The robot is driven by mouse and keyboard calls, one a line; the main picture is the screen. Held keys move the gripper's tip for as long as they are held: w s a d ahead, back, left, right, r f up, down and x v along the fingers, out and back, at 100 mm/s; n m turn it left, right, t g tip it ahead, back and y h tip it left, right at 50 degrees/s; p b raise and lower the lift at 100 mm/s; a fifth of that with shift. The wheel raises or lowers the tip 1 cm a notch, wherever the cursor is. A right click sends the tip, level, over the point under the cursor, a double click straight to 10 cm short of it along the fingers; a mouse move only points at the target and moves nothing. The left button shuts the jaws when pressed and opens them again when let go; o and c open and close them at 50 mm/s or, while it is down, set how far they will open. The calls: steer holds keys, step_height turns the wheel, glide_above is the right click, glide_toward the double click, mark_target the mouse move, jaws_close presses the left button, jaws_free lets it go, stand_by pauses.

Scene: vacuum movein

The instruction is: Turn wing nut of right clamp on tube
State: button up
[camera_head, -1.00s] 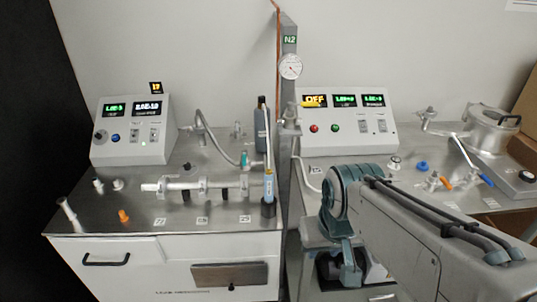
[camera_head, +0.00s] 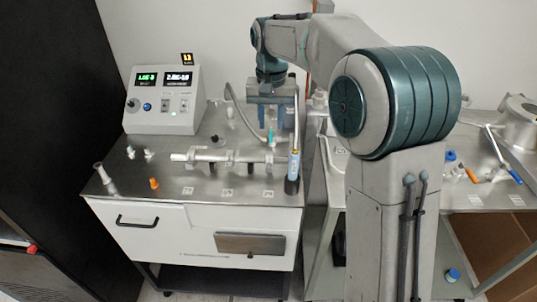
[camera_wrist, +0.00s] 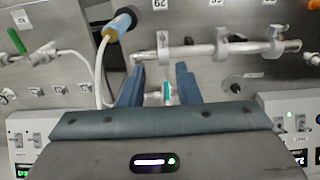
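A horizontal pale metal tube (camera_head: 215,155) with several clamps lies above the left bench top. The right clamp (camera_head: 268,158) is near its right end; in the wrist view, seen from the opposite side, it is the left one (camera_wrist: 163,48). Its wing nut is too small to make out. My gripper (camera_head: 271,122) points down behind the tube's right end. In the wrist view my gripper (camera_wrist: 158,75) has its two blue fingers apart. A small teal-tipped part (camera_wrist: 167,90) shows between them; I cannot tell whether they touch it.
A blue-handled tool (camera_head: 294,165) stands upright in a dark holder just right of the tube's end. A grey hose (camera_head: 238,108) arches behind the tube. A control box (camera_head: 163,100) stands at the back left. The front left bench top has small loose fittings, including an orange one (camera_head: 154,183).

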mark_target(269, 162)
steer(key=f, duration=0.7)
steer(key=f+p, duration=0.1)
steer(key=f, duration=0.6)
steer(key=shift+w+a, duration=0.2)
jaws_close()
